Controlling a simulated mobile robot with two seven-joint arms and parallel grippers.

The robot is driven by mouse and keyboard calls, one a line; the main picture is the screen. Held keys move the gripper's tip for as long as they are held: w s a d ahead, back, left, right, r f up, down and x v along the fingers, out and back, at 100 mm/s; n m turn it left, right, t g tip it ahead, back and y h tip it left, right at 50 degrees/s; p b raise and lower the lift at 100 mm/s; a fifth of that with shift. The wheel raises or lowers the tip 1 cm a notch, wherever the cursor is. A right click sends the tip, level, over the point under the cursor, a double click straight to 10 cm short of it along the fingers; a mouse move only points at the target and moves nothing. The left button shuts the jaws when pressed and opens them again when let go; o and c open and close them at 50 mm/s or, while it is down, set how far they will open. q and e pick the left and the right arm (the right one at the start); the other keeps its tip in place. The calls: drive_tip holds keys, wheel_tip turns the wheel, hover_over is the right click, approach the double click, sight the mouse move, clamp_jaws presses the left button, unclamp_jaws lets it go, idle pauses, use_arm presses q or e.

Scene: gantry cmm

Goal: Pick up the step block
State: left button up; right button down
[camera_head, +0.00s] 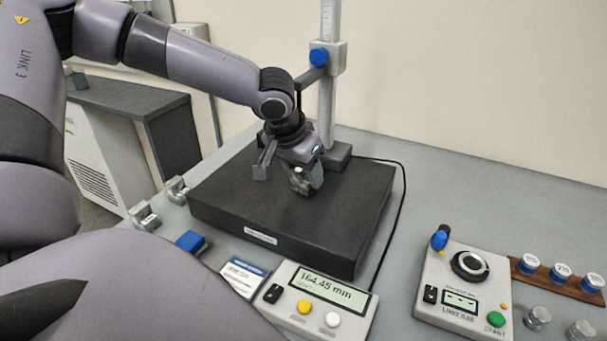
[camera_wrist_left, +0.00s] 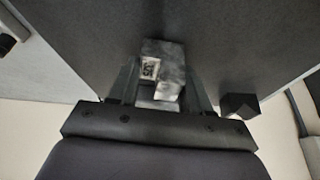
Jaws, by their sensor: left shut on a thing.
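The step block (camera_wrist_left: 163,66) is a grey metal block with a small pale marked label on one face and a lower step. In the left wrist view it sits between the two fingers of my left gripper (camera_wrist_left: 160,88), which is shut on it. In the head view my left gripper (camera_head: 305,180) points down over the black surface plate (camera_head: 225,217), in front of the gauge stand. The block shows there only as a small grey shape, partly covered by the fingers. I cannot tell whether it touches the plate.
A gauge column (camera_head: 327,105) with a blue knob stands behind my left gripper. A readout box (camera_head: 318,299) showing 164.45 mm is in front of the plate. A control box (camera_head: 463,290) stands at right, beside a wooden rack (camera_head: 560,279). Small metal blocks (camera_head: 145,216) lie at left.

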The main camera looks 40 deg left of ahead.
use_arm(q)
drive_tip(key=shift+r, duration=0.5)
drive_tip(key=shift+s, duration=0.45)
drive_tip(key=s, duration=0.4)
drive_tip(key=s+d, duration=0.1)
drive_tip(key=s, duration=0.2)
drive_tip(key=shift+s+d, duration=0.15)
drive_tip(key=shift+s, duration=0.8)
drive_tip(key=shift+s+d, duration=0.1)
drive_tip(key=shift+s, duration=0.85)
drive_tip(key=s+b, duration=0.2)
drive_tip(key=b, duration=0.1)
drive_tip(key=shift+f, duration=0.35)
drive_tip(key=s+b, duration=0.1)
drive_tip(key=b, duration=0.2)
drive_tip(key=s+b, duration=0.1)
drive_tip(key=b, duration=0.2)
drive_tip(key=s+b, duration=0.2)
drive_tip(key=b, duration=0.1)
drive_tip(key=shift+d+r, duration=0.2)
drive_tip(key=shift+d, duration=0.15)
